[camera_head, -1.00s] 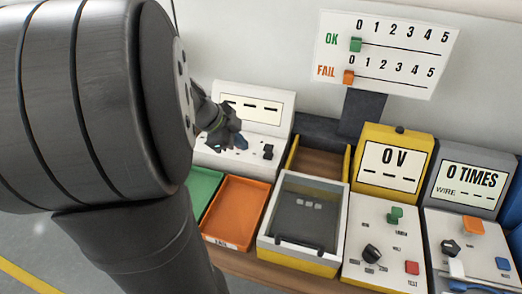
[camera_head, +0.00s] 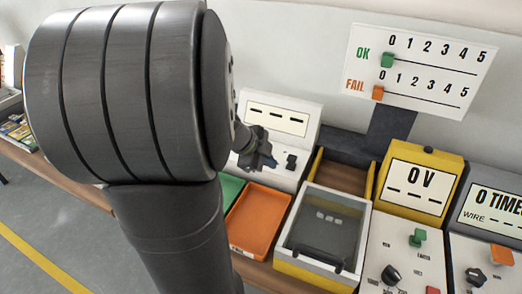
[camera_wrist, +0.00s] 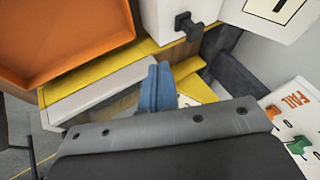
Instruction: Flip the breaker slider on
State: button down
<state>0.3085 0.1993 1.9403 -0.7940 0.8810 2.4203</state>
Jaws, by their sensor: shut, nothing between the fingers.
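A white unit with a dashed display (camera_head: 279,118) stands at the back of the bench. A small black slider (camera_head: 291,161) sticks out of its front face; I take it for the breaker slider. It also shows in the wrist view (camera_wrist: 188,25) near the top. My gripper (camera_head: 267,161) has blue fingertips and is just left of the slider in the head view. In the wrist view its blue fingers (camera_wrist: 156,88) are together and empty, pointing up the picture. They look apart from the slider, below and left of it there.
An orange tray (camera_head: 236,247) and a green tray (camera_head: 229,187) lie in front of the white unit. A grey-lidded box (camera_head: 297,262) and a yellow-edged wooden bin (camera_head: 369,184) stand to the right. A yellow voltage unit (camera_head: 449,162) and an OK/FAIL board (camera_head: 455,52) are further right.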

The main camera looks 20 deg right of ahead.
aim_at(290, 161)
jog(key=shift+w+d+f, duration=0.55)
jog(key=shift+d+f, duration=0.25)
jog(key=shift+d, duration=0.25)
jog(key=shift+w+d+f, duration=0.55)
jog(key=shift+d+f, duration=0.2)
jog(key=shift+d, duration=0.35)
jog(key=shift+w+d+f, duration=0.55)
jog(key=shift+d+f, duration=0.25)
jog(key=shift+d, duration=0.25)
jog(key=shift+w+d, duration=1.95)
jog(key=shift+d, duration=0.05)
jog(key=shift+a, duration=0.1)
jog(key=s+a, duration=0.3)
jog(key=v, duration=1)
